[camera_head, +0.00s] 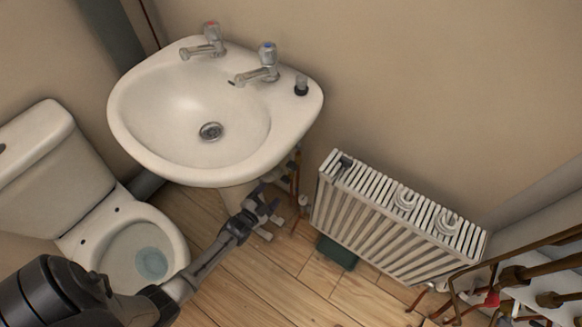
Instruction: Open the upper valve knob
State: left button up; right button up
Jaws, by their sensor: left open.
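My left gripper (267,213) is open and empty, below the right front edge of the sink and in front of copper pipes (294,182). Small fittings, some of them dark, show on these pipes just under the sink rim. They are too small to tell which one is the upper valve knob or how it is turned. The gripper appears a little below and left of them, and I cannot tell whether it touches anything. My right gripper is not in view.
The white sink (130,105) has a red-marked tap (207,42) and a blue-marked tap (262,65). A toilet (45,165) stands left, a white radiator (385,228) right. More pipes with a red valve (491,299) are at lower right. Wooden floor (285,280) lies between.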

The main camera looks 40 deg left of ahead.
aim_at(289, 170)
pick_arm(q)
jog(key=shift+m+t, duration=0.3)
jog(key=w+b, duration=0.2)
jog(key=w, duration=0.2)
jog(key=w+b, duration=0.2)
jog(key=w, duration=0.2)
jog(key=w+a+b, duration=0.1)
jog(key=w+b, duration=0.1)
jog(key=w, duration=0.2)
jog(key=shift+w+r, duration=0.2)
jog(key=shift+r, duration=0.1)
jog(key=shift+w+r+b, duration=0.1)
jog(key=shift+w+b, duration=0.25)
jog(key=shift+w, duration=0.35)
jog(key=shift+c, duration=0.3)
jog(key=shift+c, duration=0.7)
jog(key=c, duration=0.7)
